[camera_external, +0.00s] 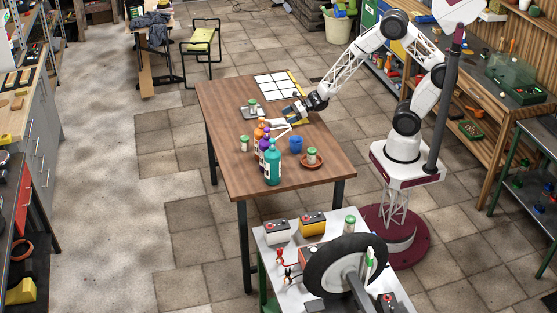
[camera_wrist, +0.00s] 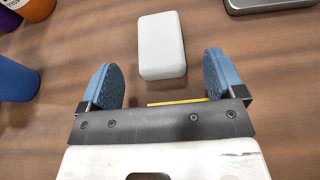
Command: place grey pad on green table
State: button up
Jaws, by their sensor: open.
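In the wrist view a light grey, rounded block, which looks like the grey pad (camera_wrist: 162,46), lies flat on the brown wooden table. My gripper (camera_wrist: 163,85) is open, and its two blue fingers stand apart on either side of the pad's near end. Nothing is held between them. In the external view my gripper (camera_external: 288,117) is low over the brown table (camera_external: 232,150), and a small pale shape beside it (camera_external: 273,122) appears to be the pad. The table with green legs (camera_external: 264,238) stands at the front with a pale top, crowded with things.
Several bottles (camera_external: 272,166), a blue cup (camera_external: 296,144) and a jar on a reddish saucer (camera_external: 312,160) stand near my gripper. A grey tray with a jar (camera_external: 251,113) lies beyond. A big wheel (camera_external: 344,262) and small boxes (camera_external: 276,232) fill much of the front table.

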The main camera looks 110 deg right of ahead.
aim_at(279, 120)
jog(key=shift+w, duration=0.1)
jog(key=shift+x, duration=2.4)
jog(key=c, duration=1.1)
